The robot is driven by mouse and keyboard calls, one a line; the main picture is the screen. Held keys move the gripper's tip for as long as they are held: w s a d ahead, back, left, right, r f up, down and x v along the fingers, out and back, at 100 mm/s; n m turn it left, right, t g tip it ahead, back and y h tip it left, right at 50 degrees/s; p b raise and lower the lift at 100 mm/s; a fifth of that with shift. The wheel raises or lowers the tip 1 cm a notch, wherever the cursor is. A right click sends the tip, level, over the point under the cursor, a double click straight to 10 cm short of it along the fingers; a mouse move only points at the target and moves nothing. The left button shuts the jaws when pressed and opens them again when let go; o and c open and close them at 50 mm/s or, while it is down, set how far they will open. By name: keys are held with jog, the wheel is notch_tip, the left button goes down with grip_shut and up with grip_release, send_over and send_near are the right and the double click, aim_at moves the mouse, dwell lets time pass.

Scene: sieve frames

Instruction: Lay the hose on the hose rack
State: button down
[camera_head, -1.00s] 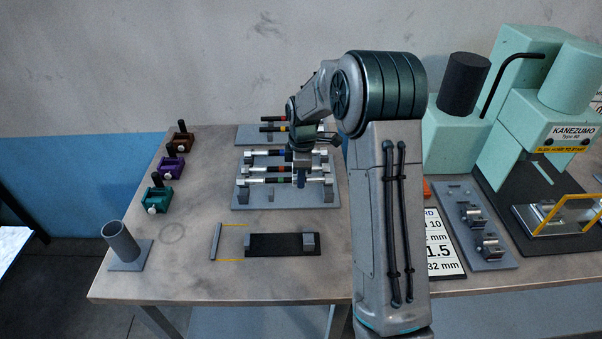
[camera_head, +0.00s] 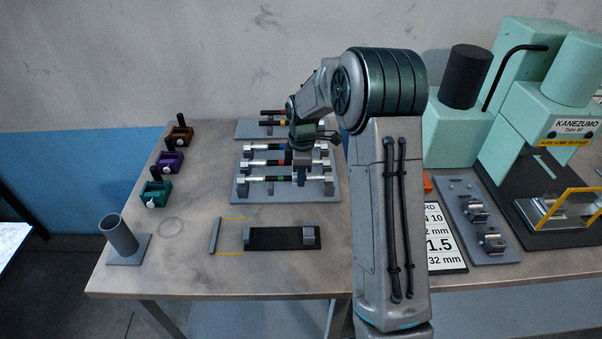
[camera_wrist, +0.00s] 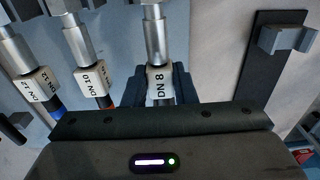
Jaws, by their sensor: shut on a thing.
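The hose rack (camera_head: 236,196) is a grey plate with paired support blocks, left of my arm in the head view. Three hoses with silver ends lie across it. The nearest hose (camera_head: 261,180) has a green band. My gripper (camera_head: 300,178) points down and is shut on this hose around its middle. In the wrist view my gripper (camera_wrist: 161,88) closes around the white tag of the hose marked DN 8 (camera_wrist: 157,40). Beside it are the tags DN 10 (camera_wrist: 94,86) and DN 12 (camera_wrist: 38,86). My fingers hide part of the hose, and I cannot tell whether it rests fully on its supports.
Another grey plate (camera_head: 247,130) with hoses stands behind. A black strip with end blocks (camera_head: 275,239) lies in front. A grey tube holder (camera_head: 119,236) and small coloured blocks (camera_head: 155,189) are at left. A green machine (camera_head: 520,105) stands at right.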

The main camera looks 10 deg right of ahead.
jog(key=shift+f+b, duration=0.4)
jog(key=shift+f, duration=0.15)
jog(key=c, duration=1.1)
grip_release()
notch_tip(320, 180, up, 14)
jog(key=b, duration=0.1)
jog(key=shift+d+b, duration=0.2)
jog(key=shift+b, duration=0.1)
jog(key=s+r+m+t, duration=0.1)
jog(key=s+r+m, duration=0.1)
jog(key=s+m, duration=0.35)
jog(key=s+r+m+t, duration=0.1)
jog(key=s+r+m, duration=0.1)
jog(key=s, duration=0.7)
jog(key=s+f+m, duration=0.2)
jog(key=s+m, duration=0.2)
jog(key=s, duration=0.4)
jog(key=s+f+m+t, duration=0.1)
jog(key=s+f+m, duration=0.1)
jog(key=s+m, duration=0.2)
jog(key=s, duration=0.3)
jog(key=shift+s+a, duration=0.3)
jog(key=shift+s, duration=0.05)
